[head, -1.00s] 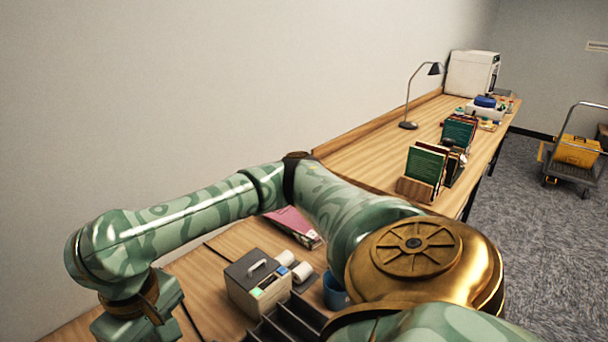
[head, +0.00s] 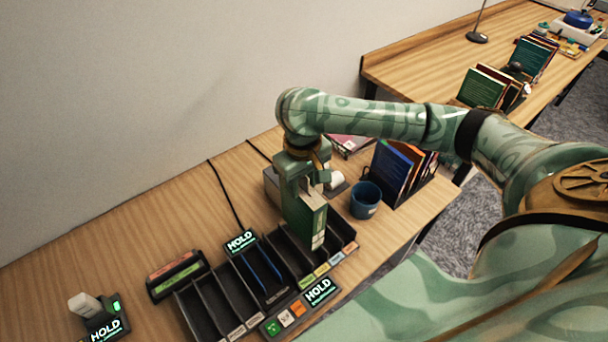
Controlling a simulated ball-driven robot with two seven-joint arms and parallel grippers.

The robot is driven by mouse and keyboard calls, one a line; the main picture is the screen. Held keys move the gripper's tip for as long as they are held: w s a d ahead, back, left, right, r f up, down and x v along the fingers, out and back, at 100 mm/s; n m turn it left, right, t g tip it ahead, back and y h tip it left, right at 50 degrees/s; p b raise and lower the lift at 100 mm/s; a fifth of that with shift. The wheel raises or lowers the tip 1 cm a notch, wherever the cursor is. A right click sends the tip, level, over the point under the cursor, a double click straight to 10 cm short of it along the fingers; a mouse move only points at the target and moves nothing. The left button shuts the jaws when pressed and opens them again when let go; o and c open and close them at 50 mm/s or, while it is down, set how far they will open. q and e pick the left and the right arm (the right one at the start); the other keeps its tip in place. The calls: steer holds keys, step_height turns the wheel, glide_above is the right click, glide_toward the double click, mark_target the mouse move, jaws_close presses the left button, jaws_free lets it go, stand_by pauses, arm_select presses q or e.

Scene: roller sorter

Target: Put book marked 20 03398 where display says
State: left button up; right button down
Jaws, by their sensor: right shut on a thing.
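My right gripper (head: 299,188) points down and is shut on a green book (head: 313,222) with a pale label low on its spine. The label is too small to read. The book is upright over the right part of a black divided sorter (head: 208,288); I cannot tell whether its lower end is inside a compartment. Small coloured labels run along the sorter's front edge. A display reading HOLD (head: 241,242) stands behind the sorter, and another HOLD display (head: 319,291) is at its front. My left gripper is not in view.
A third HOLD display (head: 105,330) sits beside a scanner (head: 85,305) at lower left. A blue mug (head: 365,200) and upright books (head: 394,167) stand to the right of the sorter. A boxy device behind the gripper is partly hidden. The desk's left part is clear.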

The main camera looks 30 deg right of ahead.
mark_target(302, 192)
steer(key=shift+f+b, duration=1.75)
steer(key=shift+b, duration=1.1)
steer(key=shift+f+p, duration=0.3)
steer(key=shift+p, duration=0.05)
steer(key=shift+f, duration=2.65)
steer(key=shift+f+p, duration=0.35)
steer(key=shift+f, duration=0.2)
steer(key=c, duration=0.9)
jaws_free()
step_height(302, 192, up, 16)
steer(key=p, duration=0.7)
steer(key=shift+r, duration=0.15)
